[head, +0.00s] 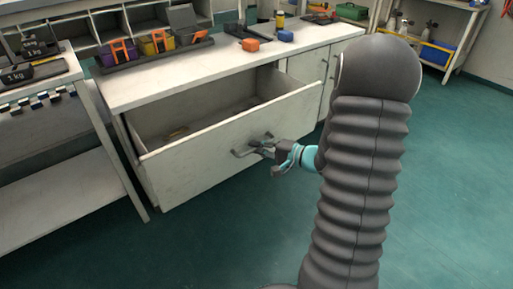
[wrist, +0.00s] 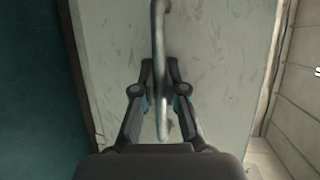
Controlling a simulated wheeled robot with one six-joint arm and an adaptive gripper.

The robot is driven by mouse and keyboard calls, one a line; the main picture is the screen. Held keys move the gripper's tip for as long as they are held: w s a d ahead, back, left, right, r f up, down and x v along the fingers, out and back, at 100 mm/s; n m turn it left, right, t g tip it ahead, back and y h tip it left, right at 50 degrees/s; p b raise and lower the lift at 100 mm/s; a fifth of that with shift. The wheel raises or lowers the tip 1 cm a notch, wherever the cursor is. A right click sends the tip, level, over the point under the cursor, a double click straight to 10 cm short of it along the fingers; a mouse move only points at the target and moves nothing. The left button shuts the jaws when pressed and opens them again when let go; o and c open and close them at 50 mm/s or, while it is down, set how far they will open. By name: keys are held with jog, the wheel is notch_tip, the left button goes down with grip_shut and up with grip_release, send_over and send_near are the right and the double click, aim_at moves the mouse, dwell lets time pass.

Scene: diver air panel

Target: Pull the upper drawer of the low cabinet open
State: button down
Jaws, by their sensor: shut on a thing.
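The upper drawer (head: 215,150) of the low white cabinet (head: 225,68) stands pulled out, and its inside shows. A small light-brown item (head: 178,132) lies on the drawer's floor. My gripper (head: 266,147) is at the grey bar handle (head: 240,153) on the drawer's front. In the wrist view my gripper's fingers (wrist: 160,75) are closed around the handle (wrist: 161,30), with the drawer front (wrist: 110,50) behind it. My arm hides part of the floor and the cabinet's right side in the head view.
A white shelf table (head: 60,200) stands close at the left. Green floor (head: 230,245) is clear in front of the drawer.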

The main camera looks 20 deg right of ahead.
jog(key=c, duration=1.2)
grip_release()
jog(key=v, duration=1.2)
